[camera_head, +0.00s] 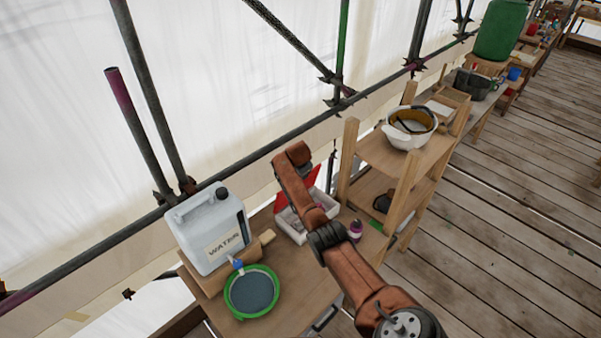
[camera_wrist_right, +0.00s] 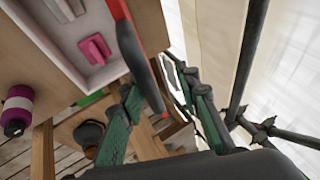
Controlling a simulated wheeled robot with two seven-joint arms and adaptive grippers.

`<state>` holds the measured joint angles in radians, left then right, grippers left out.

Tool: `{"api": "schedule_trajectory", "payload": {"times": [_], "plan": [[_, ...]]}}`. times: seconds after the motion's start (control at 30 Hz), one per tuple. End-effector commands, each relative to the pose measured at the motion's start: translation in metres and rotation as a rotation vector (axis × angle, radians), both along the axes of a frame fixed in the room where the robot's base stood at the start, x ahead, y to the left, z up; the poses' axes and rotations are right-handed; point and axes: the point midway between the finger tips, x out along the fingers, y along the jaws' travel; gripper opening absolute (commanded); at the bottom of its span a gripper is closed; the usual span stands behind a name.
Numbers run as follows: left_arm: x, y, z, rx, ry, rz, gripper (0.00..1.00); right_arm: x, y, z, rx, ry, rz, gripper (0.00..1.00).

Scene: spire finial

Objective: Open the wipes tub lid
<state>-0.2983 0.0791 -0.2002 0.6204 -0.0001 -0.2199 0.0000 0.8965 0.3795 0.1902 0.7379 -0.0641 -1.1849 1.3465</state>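The wipes tub appears to be the white box (camera_head: 291,226) on the low wooden table, behind my right arm in the head view. Its red lid (camera_head: 312,178) stands raised at the back edge. In the right wrist view the white tub (camera_wrist_right: 62,30) is open at upper left, with pink things inside, and part of the red lid (camera_wrist_right: 152,22) shows at top. My left gripper is not in view.
A water jug (camera_head: 208,231) on a wooden stand and a green-rimmed basin (camera_head: 251,291) are left of the tub. A purple bottle (camera_head: 355,230) is close on its right. A wooden shelf (camera_head: 394,160) stands to the right; scaffold poles (camera_head: 150,110) run behind.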

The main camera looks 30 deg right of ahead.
Motion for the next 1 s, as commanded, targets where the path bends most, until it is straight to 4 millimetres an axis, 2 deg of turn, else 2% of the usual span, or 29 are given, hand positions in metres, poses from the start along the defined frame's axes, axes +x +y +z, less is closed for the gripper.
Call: {"api": "schedule_trajectory", "payload": {"times": [0.27, 0.47, 0.8, 1.0], "plan": [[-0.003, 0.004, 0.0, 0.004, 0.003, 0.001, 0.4, -0.001, 0.003, -0.001, 0.003, 0.003, 0.002, 0.3], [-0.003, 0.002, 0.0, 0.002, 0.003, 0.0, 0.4, -0.008, 0.009, 0.014, 0.005, 0.0, 0.002, 0.3], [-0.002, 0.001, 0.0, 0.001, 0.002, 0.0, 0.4, -0.035, 0.027, 0.071, 0.001, -0.004, 0.001, 0.3], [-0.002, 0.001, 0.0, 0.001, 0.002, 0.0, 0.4, -0.048, 0.035, 0.094, 0.0, -0.002, 0.0, 0.3]]}}
